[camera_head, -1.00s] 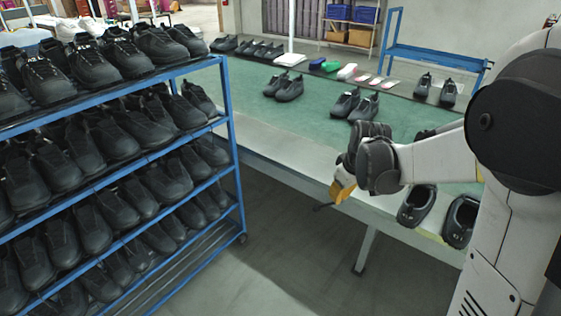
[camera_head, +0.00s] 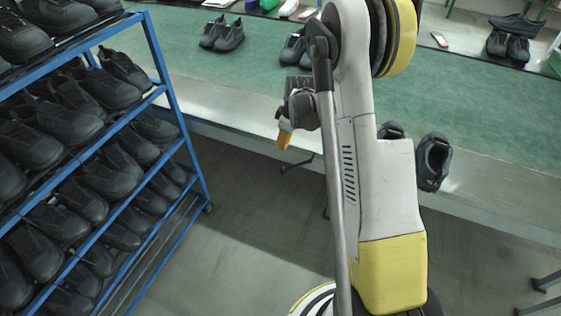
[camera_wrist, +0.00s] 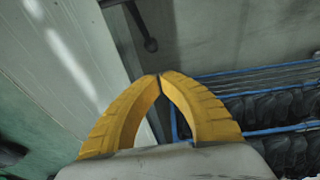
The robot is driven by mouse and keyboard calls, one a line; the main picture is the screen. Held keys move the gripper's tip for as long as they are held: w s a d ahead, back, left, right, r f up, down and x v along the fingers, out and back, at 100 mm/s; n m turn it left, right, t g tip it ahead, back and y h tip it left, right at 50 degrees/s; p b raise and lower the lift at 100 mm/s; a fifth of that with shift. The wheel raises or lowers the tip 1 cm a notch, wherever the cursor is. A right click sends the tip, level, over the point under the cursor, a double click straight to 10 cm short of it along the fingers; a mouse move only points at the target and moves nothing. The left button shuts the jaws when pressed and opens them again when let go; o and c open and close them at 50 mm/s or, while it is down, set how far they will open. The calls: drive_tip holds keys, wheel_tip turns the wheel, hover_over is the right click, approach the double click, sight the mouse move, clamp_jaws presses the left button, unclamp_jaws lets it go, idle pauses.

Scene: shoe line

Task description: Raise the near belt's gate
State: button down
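The near belt (camera_head: 260,110) is a long green surface with a pale metal edge, running across the head view. A dark rod with a round knob (camera_wrist: 151,44) sticks out from its side; the rod (camera_head: 300,163) also shows in the head view, just below my gripper. I cannot tell whether it belongs to the gate, and no gate stands out clearly. My gripper (camera_head: 284,138) is over the belt's near edge.
A blue rack (camera_head: 163,75) full of black shoes stands at left, close to the belt. Black shoes (camera_head: 222,34) sit on the belt, with one shoe (camera_head: 432,162) near its front edge at right. The grey floor (camera_head: 235,215) between rack and belt is clear.

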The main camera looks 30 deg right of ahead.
sight(281, 170)
drive_tip(key=b+x, duration=0.2)
drive_tip(key=x, duration=0.2)
drive_tip(key=b+x, duration=0.2)
drive_tip(key=x, duration=0.2)
drive_tip(key=b+x, duration=0.2)
drive_tip(key=x, duration=0.3)
drive_tip(key=shift+s+d, duration=0.35)
drive_tip(key=shift+d, duration=0.05)
drive_tip(key=shift+d+f, duration=0.15)
drive_tip(key=shift+f, duration=0.25)
drive_tip(key=shift+s+d+f+g, duration=0.1)
drive_tip(key=shift+s+f+g, duration=0.1)
drive_tip(key=shift+f+g, duration=0.1)
